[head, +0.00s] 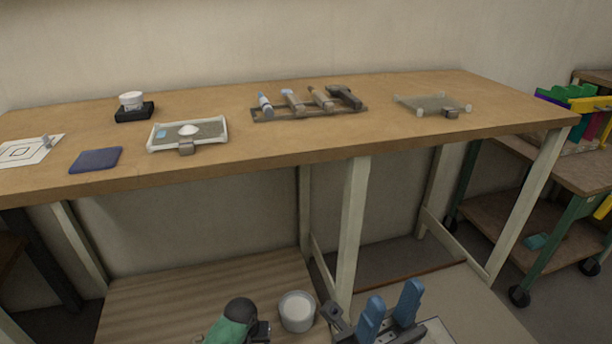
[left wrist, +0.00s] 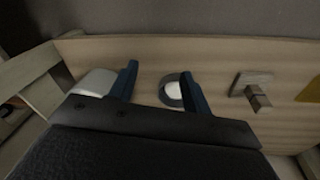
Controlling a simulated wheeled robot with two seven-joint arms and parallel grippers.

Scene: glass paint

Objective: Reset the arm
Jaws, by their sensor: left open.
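My right gripper (head: 393,292) is low in the head view, in front of the workbench and below its top. Its two blue fingers stand apart with nothing visible between them. My left gripper (left wrist: 160,69) shows in the left wrist view with its two blue fingers spread wide and nothing held. A white round thing in a grey ring (left wrist: 172,91) appears between the fingers, close to the right one; whether they touch cannot be told. I cannot make out the left gripper in the head view.
The workbench (head: 300,145) carries a framed tray (head: 218,142), a tool rack (head: 310,113), a clear plate (head: 430,103), a blue pad (head: 96,160) and a white jar (head: 131,101). A white cup (head: 297,311) stands low in front. A wheeled cart (head: 520,205) is at right.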

